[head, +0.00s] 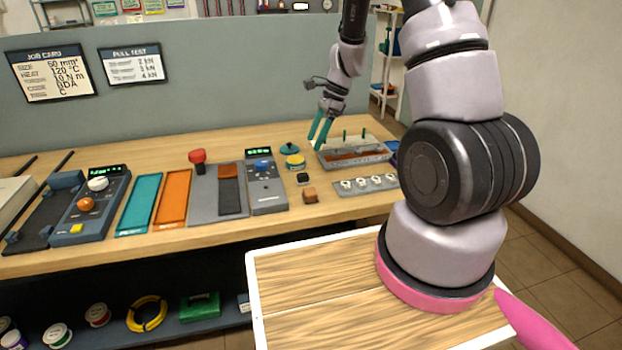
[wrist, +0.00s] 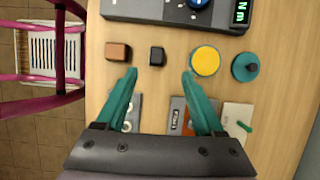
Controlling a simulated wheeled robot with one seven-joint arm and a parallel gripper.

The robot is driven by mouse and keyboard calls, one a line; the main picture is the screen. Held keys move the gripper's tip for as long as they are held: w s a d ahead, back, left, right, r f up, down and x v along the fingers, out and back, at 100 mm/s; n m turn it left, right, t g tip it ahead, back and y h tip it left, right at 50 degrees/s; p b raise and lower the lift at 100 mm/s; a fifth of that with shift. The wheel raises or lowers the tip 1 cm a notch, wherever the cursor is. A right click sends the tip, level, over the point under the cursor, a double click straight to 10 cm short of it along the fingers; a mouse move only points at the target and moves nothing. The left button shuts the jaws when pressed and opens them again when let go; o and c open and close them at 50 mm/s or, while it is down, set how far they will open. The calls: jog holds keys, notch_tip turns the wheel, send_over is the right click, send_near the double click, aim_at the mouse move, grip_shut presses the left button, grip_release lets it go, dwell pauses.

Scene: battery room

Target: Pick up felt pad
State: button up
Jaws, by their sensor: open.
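No thing here is clearly marked as the felt pad. A small black block (head: 302,178) and a small brown block (head: 310,195) lie side by side on the wooden bench; which of them, if either, is felt I cannot tell. In the wrist view, the black block (wrist: 156,56) shows just beyond the gap between my fingertips, and the brown block (wrist: 118,51) is to its left. My gripper (head: 318,142) has teal fingers, hangs above the bench and is empty. The wrist view shows its fingers (wrist: 159,74) spread apart.
A yellow-topped round tin (wrist: 205,60) and a teal knobbed lid (wrist: 245,66) stand right of the blocks. A grey device with a display (head: 266,187) is at their left in the head view. A grey tray (head: 352,163) and a strip of rings (head: 345,188) lie to the right.

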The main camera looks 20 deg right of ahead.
send_over(303, 174)
jog(key=d, duration=0.3)
jog(key=f, duration=0.5)
jog(key=shift+w+a+f, duration=0.15)
jog(key=shift+a+f, duration=0.1)
jog(key=x, duration=0.5)
jog(key=shift+s+f, duration=0.2)
jog(key=shift+f, duration=0.15)
grip_shut()
